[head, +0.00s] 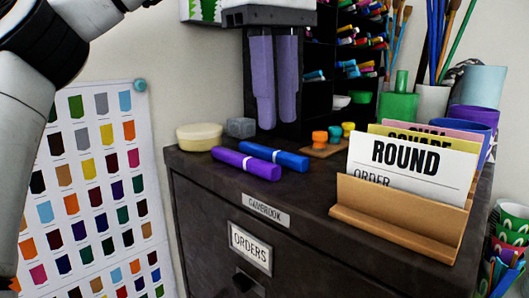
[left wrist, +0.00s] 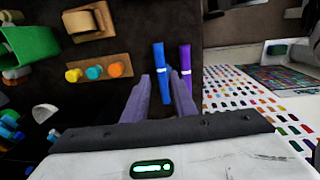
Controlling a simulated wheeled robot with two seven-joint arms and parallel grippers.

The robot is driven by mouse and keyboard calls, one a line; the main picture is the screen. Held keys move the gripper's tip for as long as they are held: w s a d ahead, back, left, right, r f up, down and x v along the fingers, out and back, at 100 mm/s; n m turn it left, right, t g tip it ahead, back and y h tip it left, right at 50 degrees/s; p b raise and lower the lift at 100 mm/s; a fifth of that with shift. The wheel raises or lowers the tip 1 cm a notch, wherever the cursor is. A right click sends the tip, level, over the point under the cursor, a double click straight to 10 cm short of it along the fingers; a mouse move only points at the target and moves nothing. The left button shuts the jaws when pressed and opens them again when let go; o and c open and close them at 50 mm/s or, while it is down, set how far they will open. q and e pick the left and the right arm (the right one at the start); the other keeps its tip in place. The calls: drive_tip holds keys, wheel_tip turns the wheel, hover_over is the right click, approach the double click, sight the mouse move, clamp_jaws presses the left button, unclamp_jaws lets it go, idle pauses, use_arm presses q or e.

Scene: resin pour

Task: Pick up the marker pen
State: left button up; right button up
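Two capped marker pens lie side by side on the dark cabinet top: a purple one (head: 246,164) and a blue one (head: 274,156). Each has a pale band. My left gripper (head: 277,122) points down above the cabinet top, its two lilac fingers apart and empty. In the left wrist view the blue marker (left wrist: 160,60) lines up with the gap between the fingertips (left wrist: 160,76), and the purple marker (left wrist: 186,65) lies just right of the right finger. The gripper appears to be above the markers, not touching them. My right gripper is not in view.
A wooden card holder (head: 400,216) stands at the front right of the cabinet (head: 205,210). A wooden tray with coloured knobs (head: 325,149), a round cream tub (head: 200,137) and a grey cube (head: 240,127) are close to the markers. Dark shelves with pens rise behind.

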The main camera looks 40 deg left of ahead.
sight(278, 151)
use_arm(q)
drive_tip(key=shift+s+f, duration=0.1)
drive_tip(key=shift+f, duration=0.25)
drive_tip(key=shift+w+f, duration=0.2)
drive_tip(key=shift+f, duration=2.15)
clamp_jaws()
